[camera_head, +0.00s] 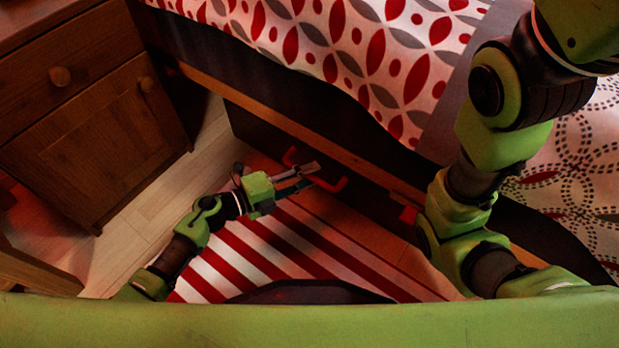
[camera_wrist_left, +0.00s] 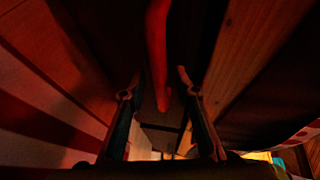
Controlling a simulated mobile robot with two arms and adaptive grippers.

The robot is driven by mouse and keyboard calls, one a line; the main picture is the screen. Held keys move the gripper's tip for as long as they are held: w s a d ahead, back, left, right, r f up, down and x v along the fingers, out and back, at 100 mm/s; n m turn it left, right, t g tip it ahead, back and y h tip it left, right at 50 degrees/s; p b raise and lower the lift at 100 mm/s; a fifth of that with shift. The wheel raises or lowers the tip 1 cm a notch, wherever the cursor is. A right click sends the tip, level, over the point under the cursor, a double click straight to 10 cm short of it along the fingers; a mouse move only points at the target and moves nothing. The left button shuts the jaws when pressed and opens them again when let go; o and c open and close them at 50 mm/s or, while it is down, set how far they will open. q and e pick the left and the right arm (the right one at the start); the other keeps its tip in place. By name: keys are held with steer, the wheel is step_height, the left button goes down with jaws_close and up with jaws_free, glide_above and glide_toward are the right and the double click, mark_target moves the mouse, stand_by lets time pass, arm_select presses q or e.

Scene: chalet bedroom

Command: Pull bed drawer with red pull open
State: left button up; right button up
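The red pull (camera_head: 332,185) is a bar handle on the dark drawer front (camera_head: 262,135) low on the bed's side. My left gripper (camera_head: 308,176) is at the pull and covers its middle in the head view. In the left wrist view, the red pull (camera_wrist_left: 158,55) runs down between the two fingers of my left gripper (camera_wrist_left: 160,92). The fingers are apart, with a visible gap on each side of the pull. From these views I cannot tell whether the drawer is fully shut. My right arm shows at the right, but its gripper is not visible.
A wooden cabinet (camera_head: 98,145) with round knobs stands at the left. The bed's patterned cover (camera_head: 350,50) hangs above the drawer. A red and white striped rug (camera_head: 235,262) lies before it. Another small red part (camera_head: 408,214) shows further right along the bed.

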arm_select(q)
steer(key=shift+w+d+f, duration=0.1)
steer(key=shift+w+d, duration=0.05)
steer(key=shift+d, duration=0.15)
jaws_close()
